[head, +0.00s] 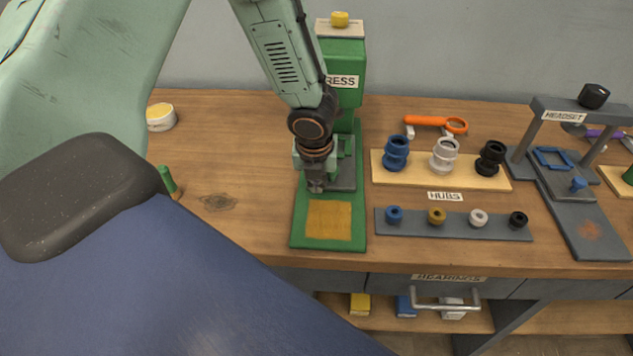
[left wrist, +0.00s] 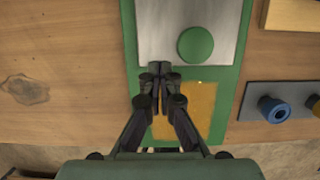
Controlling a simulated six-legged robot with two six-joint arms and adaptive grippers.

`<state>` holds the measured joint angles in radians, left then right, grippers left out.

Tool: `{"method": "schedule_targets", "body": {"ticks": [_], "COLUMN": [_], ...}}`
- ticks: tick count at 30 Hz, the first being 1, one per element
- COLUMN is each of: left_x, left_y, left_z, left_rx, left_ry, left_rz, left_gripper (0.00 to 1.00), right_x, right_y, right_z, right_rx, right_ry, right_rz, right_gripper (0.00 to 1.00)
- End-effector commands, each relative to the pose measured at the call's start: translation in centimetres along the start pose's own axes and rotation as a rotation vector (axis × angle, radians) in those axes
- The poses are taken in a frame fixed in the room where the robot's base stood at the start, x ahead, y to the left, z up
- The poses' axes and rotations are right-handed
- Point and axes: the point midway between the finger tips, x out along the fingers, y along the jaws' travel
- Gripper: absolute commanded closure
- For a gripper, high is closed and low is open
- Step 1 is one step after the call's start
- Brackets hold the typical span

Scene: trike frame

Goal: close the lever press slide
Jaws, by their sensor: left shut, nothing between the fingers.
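The green press (head: 341,75) stands at the back of the bench, with a "PRESS" label and a yellow knob on top. Its green base (head: 299,225) reaches toward the front edge and has a worn yellow patch (head: 328,220). The grey slide plate (head: 347,178) lies on the base, partly hidden by my arm. In the left wrist view the plate (left wrist: 165,30) bears a round green knob (left wrist: 196,44). My left gripper (head: 316,187) is shut and empty, pointing down over the base. In the left wrist view its fingertips (left wrist: 159,68) are at the plate's front edge, left of the knob. Contact is unclear.
Right of the press are a hub board (head: 391,177) with several hubs and a grey bearing strip (head: 460,232). A headset press (head: 545,115) stands farther right. A green peg (head: 168,180) and a white bowl (head: 160,122) are on the left. Bench in front of the bowl is mostly clear.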

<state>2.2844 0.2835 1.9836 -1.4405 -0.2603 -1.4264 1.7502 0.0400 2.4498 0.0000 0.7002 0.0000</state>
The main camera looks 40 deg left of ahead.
Motion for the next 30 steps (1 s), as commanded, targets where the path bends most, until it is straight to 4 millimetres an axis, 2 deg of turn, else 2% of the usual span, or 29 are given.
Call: {"method": "schedule_targets", "body": {"ticks": [1, 3, 20, 30], "left_x": [0.39, 0.4, 0.34, 0.08], "left_y": [0.24, 0.27, 0.28, -0.4], "left_z": [-0.7, -0.85, -1.22, -1.66], "left_rx": [0.002, 0.001, 0.002, 0.001], "left_ry": [0.014, 0.015, 0.017, 0.015], "left_rz": [0.005, 0.006, 0.008, 0.005], "left_gripper": [1.0, 1.0, 1.0, 1.0], "right_x": [0.05, 0.05, 0.04, -0.17], "right_y": [0.0, 0.0, 0.0, 0.0], "right_z": [0.01, 0.02, 0.03, 0.03], "right_rx": [0.0, 0.0, 0.0, 0.0], "right_ry": [0.0, -0.001, -0.001, -0.001], "right_rz": [0.0, 0.0, 0.0, 0.0], "right_gripper": [0.52, 0.52, 0.52, 0.52]}}
